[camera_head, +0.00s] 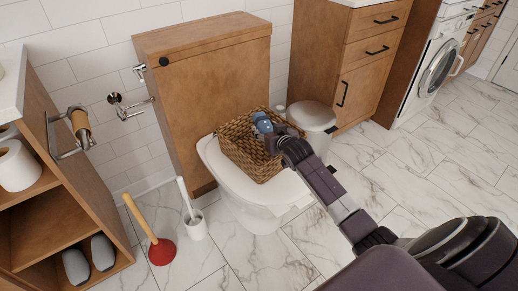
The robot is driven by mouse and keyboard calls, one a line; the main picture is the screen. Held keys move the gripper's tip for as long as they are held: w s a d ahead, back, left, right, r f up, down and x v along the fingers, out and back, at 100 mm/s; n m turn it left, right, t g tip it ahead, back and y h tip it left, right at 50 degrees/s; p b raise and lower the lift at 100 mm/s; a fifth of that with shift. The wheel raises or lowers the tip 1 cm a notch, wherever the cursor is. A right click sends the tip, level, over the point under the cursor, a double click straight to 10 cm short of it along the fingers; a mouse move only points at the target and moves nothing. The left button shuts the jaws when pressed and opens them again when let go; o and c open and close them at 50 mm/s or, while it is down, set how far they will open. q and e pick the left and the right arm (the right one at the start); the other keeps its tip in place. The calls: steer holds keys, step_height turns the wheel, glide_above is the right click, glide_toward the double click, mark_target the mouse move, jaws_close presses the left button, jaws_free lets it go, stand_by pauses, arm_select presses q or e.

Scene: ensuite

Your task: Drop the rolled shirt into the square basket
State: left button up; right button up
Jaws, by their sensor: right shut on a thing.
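A square wicker basket (246,163) stands on the closed white toilet lid (213,157) in the head view. My right arm reaches in from the lower right, and my right gripper (268,127) is over the basket's opening. It is shut on a small blue-grey bundle, the rolled shirt (261,119), which shows at the basket's upper part. The gripper hides part of the shirt and of the basket's inside, so I cannot tell whether the shirt touches the basket. My left gripper is not in view.
A wooden cabinet (215,80) stands behind the toilet. A white bin (312,118) is just right of the basket. A red plunger (161,251) and a toilet brush (195,222) stand on the floor at left. Marble floor (420,170) is clear at right.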

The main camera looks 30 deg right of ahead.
steer(key=o, duration=1.3)
steer(key=v, duration=1.2)
